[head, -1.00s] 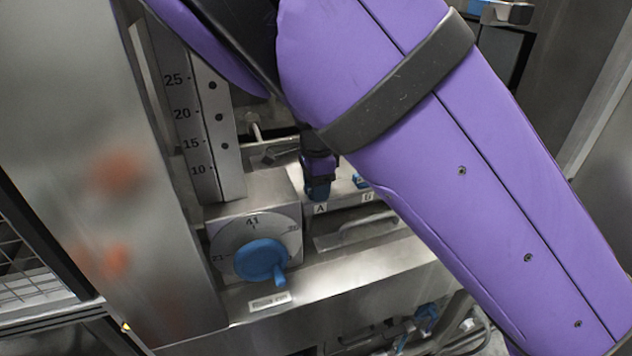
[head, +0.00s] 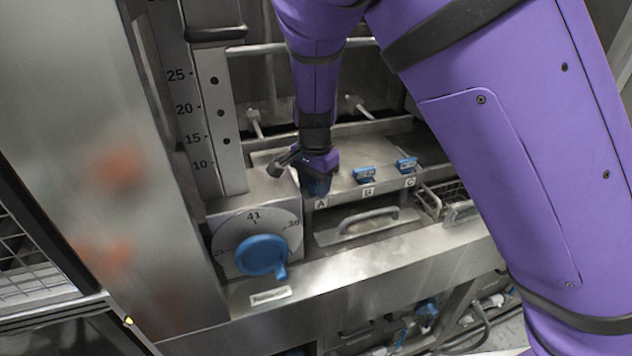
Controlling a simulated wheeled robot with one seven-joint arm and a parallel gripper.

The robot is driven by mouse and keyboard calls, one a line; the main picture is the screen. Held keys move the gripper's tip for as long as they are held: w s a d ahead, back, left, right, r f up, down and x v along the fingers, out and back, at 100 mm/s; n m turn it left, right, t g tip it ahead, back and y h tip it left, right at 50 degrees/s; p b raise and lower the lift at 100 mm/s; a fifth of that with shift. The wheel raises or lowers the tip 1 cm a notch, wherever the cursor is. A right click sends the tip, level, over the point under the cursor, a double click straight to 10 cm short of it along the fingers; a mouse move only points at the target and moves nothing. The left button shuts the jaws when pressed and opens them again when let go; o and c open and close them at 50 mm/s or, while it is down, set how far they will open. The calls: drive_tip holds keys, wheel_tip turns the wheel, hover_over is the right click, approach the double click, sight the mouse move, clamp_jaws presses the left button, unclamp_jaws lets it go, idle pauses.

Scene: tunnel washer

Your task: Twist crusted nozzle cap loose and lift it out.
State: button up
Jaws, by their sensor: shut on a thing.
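My gripper (head: 318,182) points down at the station marked A on the steel ledge, at the middle of the head view. It is shut on a dark blue piece at that station, which I take to be the nozzle cap (head: 318,188). The gripper hides most of it, so its crust and seating cannot be made out. Two brighter blue caps stand to the right along the same ledge, one at the label B (head: 364,174) and one at the label C (head: 406,164).
A blue-handled dial (head: 262,256) is on the panel left of the ledge. A drawer-like handle (head: 370,221) lies below it. A wire basket (head: 440,197) sits at the right. A numbered scale post (head: 207,120) rises at the left. Bars and small spray pipes run behind.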

drive_tip(key=shift+w+d+f, duration=0.15)
drive_tip(key=shift+w+d, duration=0.15)
drive_tip(key=shift+d, duration=0.15)
drive_tip(key=shift+w+d+n, duration=0.1)
drive_tip(key=shift+w+n, duration=0.05)
drive_tip(key=shift+n, duration=1.05)
drive_tip(key=shift+c, duration=0.2)
drive_tip(key=shift+f+n, duration=0.1)
drive_tip(key=shift+n, duration=0.7)
